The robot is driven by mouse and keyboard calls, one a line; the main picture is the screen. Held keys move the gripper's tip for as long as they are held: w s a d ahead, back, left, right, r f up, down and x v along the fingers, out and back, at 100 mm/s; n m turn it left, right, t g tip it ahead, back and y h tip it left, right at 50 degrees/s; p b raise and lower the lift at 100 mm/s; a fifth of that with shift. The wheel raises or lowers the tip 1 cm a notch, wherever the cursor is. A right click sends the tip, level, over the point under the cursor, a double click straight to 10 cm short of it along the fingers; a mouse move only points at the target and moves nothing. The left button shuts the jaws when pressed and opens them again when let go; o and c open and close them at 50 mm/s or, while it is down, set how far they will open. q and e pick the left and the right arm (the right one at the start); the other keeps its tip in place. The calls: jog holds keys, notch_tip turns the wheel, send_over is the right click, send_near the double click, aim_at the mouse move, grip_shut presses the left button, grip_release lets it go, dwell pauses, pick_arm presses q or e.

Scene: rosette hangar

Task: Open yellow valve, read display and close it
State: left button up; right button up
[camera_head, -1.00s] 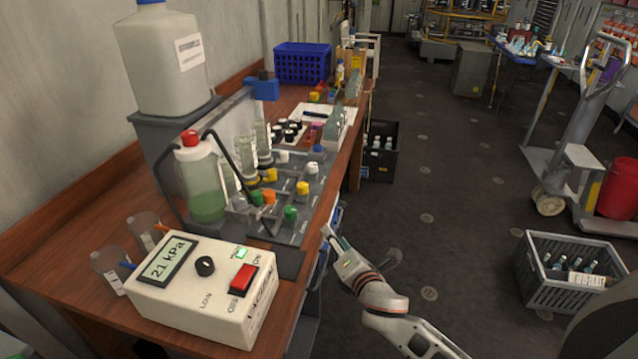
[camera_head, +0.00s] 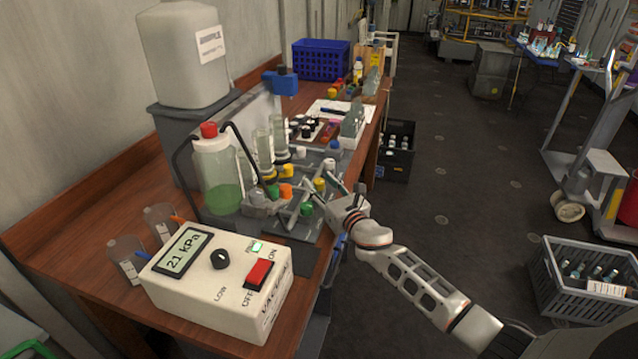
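A valve panel (camera_head: 290,229) on the bench carries several small coloured knobs. A yellow valve knob (camera_head: 320,184) sits near its right edge, and another yellow knob (camera_head: 287,171) is further left. My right gripper (camera_head: 325,190) reaches in from the right; its fingers look apart, close beside the right yellow knob. I cannot tell whether they touch it. A cream pressure box (camera_head: 215,287) stands in front. Its display (camera_head: 184,252) reads 21 kPa, and it has a black dial and a red switch (camera_head: 259,274). My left gripper is not in view.
Two clear cups (camera_head: 126,262) are left of the box. A large canister (camera_head: 183,55) and a blue basket (camera_head: 320,60) are further back.

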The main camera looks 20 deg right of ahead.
jog(key=shift+w+a, duration=0.15)
jog(key=shift+w, duration=0.5)
grip_shut()
